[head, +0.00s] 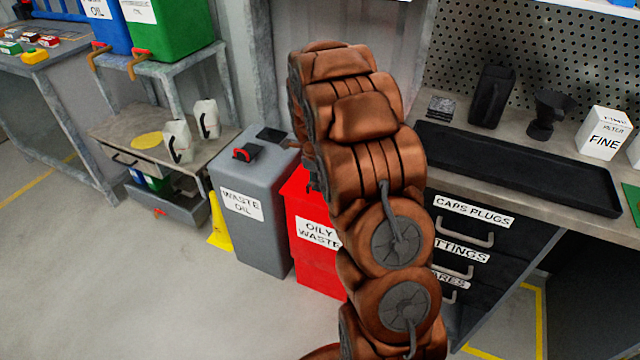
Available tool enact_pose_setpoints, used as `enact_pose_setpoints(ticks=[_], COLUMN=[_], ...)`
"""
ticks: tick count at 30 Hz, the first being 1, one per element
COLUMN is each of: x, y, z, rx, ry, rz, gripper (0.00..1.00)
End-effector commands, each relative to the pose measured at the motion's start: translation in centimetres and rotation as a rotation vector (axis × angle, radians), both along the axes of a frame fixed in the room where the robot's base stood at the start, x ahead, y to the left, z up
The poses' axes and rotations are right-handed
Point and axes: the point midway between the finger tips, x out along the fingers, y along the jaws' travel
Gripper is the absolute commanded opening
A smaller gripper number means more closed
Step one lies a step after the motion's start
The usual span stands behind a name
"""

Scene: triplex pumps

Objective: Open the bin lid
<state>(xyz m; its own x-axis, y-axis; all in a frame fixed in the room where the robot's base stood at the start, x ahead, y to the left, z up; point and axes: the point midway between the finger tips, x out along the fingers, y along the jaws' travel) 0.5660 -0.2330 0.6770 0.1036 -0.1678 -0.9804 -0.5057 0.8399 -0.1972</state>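A red bin labelled "OILY WASTE" (309,254) stands on the floor in the middle. My brown arm covers its right part and much of its lid (296,183). The visible lid edge appears to lie down on the bin, but the rest is hidden. A grey container labelled "WASTE OIL" (258,228) stands just left of it, with a red and black fitting on top. My arm rises across the centre of the head view and bends away from me. My gripper does not show; the arm hides that area.
A bench with drawers (490,232) stands at the right, carrying a black tray (515,168) and a white "FINE" filter box (604,132). A yellow floor sign (220,232) sits left of the grey container. The floor (150,270) at left front is clear.

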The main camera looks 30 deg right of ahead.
Motion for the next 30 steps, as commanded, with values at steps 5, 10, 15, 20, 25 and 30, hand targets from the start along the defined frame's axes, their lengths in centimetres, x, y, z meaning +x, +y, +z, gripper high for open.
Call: enact_pose_setpoints(ticks=[5,10,15,20,25,30], x=[0.1,0.2,0.2,0.2,0.1,0.1], y=[-0.3,-0.3,-0.3,-0.3,-0.3,-0.3], z=[-2.0,-2.3,-2.3,-2.3,-2.3,-2.3], rx=[0.003,0.002,0.001,0.001,0.001,0.001], ry=[0.005,0.003,0.002,0.002,0.003,0.003], rz=[0.0,0.001,0.001,0.001,0.001,0.001], gripper=[0.37,0.37,0.35,0.19,0.01,0.0])
